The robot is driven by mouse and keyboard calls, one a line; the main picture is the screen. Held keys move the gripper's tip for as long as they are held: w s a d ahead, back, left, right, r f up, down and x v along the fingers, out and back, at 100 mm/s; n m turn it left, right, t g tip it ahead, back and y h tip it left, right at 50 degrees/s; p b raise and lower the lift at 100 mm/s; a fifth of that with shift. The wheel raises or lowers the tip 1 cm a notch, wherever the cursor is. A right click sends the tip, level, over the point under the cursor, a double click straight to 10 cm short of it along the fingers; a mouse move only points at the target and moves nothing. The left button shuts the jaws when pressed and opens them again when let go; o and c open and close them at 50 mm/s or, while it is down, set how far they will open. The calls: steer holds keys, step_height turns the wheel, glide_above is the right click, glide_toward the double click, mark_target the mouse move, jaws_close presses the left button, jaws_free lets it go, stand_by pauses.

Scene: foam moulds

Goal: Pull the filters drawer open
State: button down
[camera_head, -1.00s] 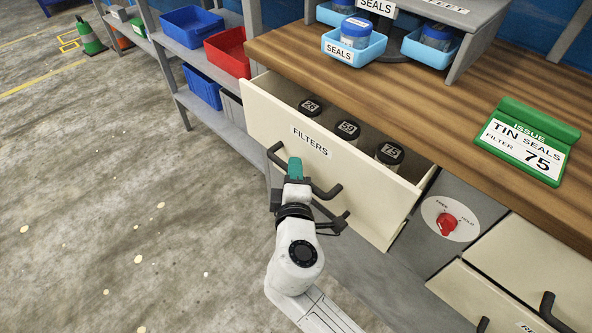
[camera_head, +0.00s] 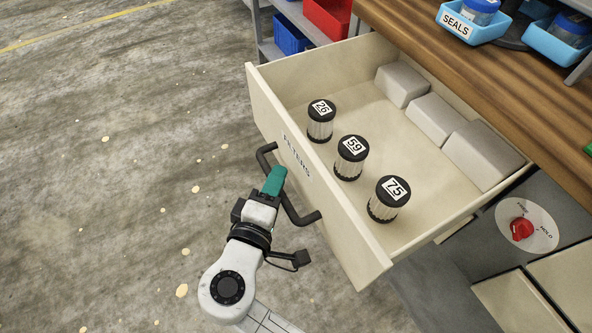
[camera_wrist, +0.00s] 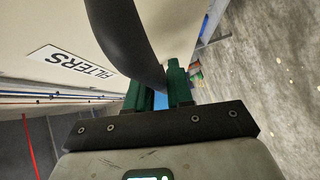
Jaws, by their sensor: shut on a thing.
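The cream filters drawer (camera_head: 318,205) is pulled well out of the wooden-topped bench, and its inside shows from above. Its front bears a FILTERS label (camera_head: 296,156), which also shows in the wrist view (camera_wrist: 71,66). My gripper (camera_head: 273,183) is shut on the drawer's dark bar handle (camera_head: 302,216). In the wrist view the green fingertips (camera_wrist: 160,92) are on either side of the dark handle (camera_wrist: 125,40). Three black-capped filters stand upright in the drawer, marked 26 (camera_head: 320,121), 59 (camera_head: 350,158) and 75 (camera_head: 389,199).
Several grey blocks (camera_head: 436,115) lie along the drawer's back. A red knob (camera_head: 522,229) on a FREE/HOLD dial is right of the drawer. The concrete floor (camera_head: 110,190) at left is clear.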

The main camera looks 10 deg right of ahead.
steer(key=shift+s+a+f, duration=0.1)
steer(key=shift+s+a, duration=0.15)
steer(key=shift+a, duration=0.3)
steer(key=c, duration=1.1)
jaws_free()
steer(key=p+v, duration=0.1)
steer(key=v, duration=0.9)
steer(key=shift+s+a, duration=0.2)
steer(key=shift+s, duration=0.1)
